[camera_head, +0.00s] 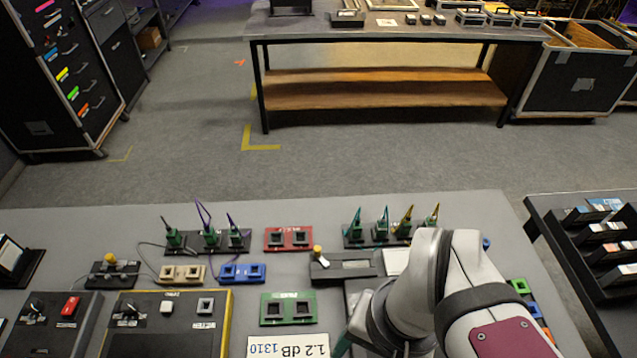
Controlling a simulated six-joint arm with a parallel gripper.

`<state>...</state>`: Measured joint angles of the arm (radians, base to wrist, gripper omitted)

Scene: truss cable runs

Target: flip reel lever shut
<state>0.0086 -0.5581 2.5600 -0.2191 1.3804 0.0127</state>
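Two small dark devices with yellow-topped levers show in the head view, and I cannot tell for certain which is the reel lever. One lever (318,252) stands at the left end of a dark box (345,266) near the table's middle. The other lever (110,259) stands on a dark base (112,275) at the left. My grey-white arm comes in from the lower right and hides the table in front of it. A dark teal piece (343,345) at the arm's left edge may be a fingertip. My gripper's opening is hidden, and I see no contact with either lever.
Green connectors with cables (210,240) stand at the back left, more (390,228) at the back right. Red (288,238), blue (242,273), tan (182,274) and green (288,308) socket blocks lie between.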

